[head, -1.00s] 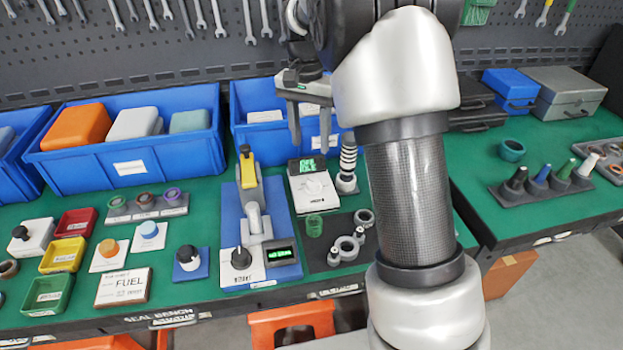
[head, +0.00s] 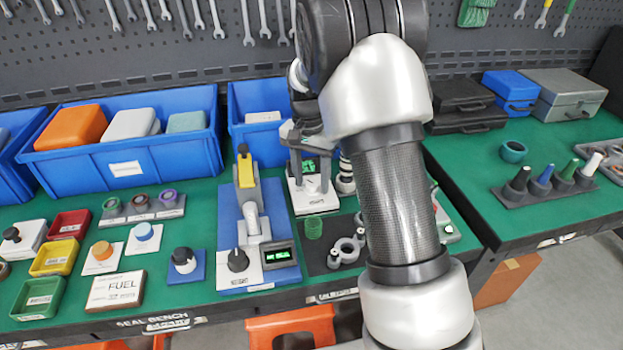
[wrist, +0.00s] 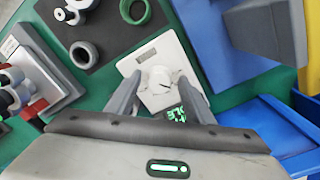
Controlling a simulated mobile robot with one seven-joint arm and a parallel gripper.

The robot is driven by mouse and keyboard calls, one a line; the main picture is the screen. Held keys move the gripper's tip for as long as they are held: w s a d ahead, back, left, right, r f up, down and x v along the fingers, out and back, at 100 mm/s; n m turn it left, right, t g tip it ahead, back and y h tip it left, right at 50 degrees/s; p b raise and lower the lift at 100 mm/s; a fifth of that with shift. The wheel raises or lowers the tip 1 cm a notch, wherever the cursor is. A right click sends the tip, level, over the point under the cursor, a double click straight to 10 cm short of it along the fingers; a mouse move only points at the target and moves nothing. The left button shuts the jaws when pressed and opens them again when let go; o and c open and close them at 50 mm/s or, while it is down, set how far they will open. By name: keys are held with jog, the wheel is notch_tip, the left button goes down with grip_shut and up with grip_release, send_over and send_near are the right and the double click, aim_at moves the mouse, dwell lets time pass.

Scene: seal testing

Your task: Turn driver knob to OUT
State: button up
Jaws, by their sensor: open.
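The white driver box (head: 316,205) stands behind the dark mat, with a lit green display. In the wrist view its white round knob (wrist: 160,80) has a dark pointer mark, and a white plate surrounds it. My gripper (wrist: 160,78) is open, with one grey finger on each side of the knob. I cannot tell whether either finger touches it. In the head view my gripper (head: 311,178) is over the box and hides much of the knob. The display (wrist: 176,115) is partly covered in the wrist view, so its text is not fully readable.
A blue press stand (head: 230,215) with a yellow-topped lever is close on the left. A striped post (head: 346,178) stands close on the right. The dark mat (head: 322,262) in front holds a green ring (head: 313,228) and grey ring parts. Blue bins (head: 150,160) stand behind.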

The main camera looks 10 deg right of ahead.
jog(key=c, duration=1.1)
jog(key=shift+o, duration=0.2)
jog(key=shift+r+n, duration=0.1)
jog(key=shift+n, duration=0.2)
jog(key=n+p, duration=0.2)
jog(key=n, duration=0.1)
jog(key=shift+s+d+n+p, duration=0.1)
jog(key=shift+n+p, duration=0.45)
jog(key=shift+n, duration=1.65)
jog(key=o, duration=1.1)
jog(key=shift+c, duration=0.2)
